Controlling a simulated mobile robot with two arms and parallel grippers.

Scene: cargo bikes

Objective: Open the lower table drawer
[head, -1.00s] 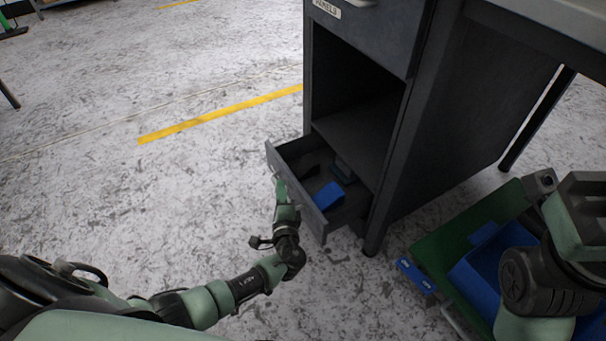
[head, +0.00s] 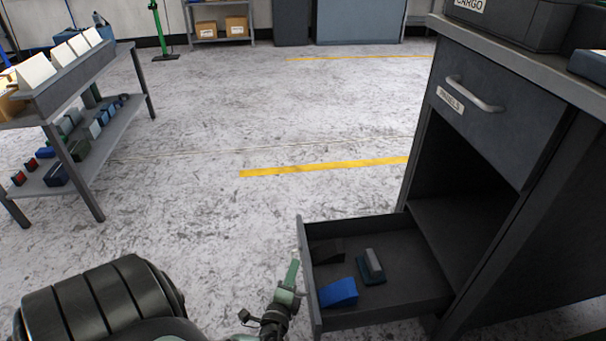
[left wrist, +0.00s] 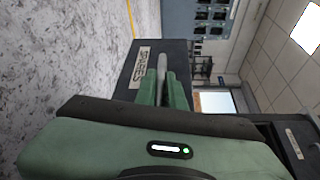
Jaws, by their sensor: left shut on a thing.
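The lower table drawer (head: 398,314) is pulled well out of the dark grey table cabinet, low near the floor. Inside it lie a blue wedge-like piece (head: 338,291), a grey and dark teal block (head: 371,266) and a dark piece (head: 327,250). My left gripper (head: 295,268) is at the drawer's front panel (head: 308,272). In the left wrist view my left gripper (left wrist: 162,88) is shut on the drawer's light bar handle (left wrist: 152,62), beside a white label (left wrist: 139,68). My right gripper is out of view.
The upper drawer (head: 487,105) with its own handle is shut above an open dark bay. A cargo case (head: 510,22) stands on the tabletop. A shelf rack (head: 112,140) with small parts stands at left. The floor between is clear.

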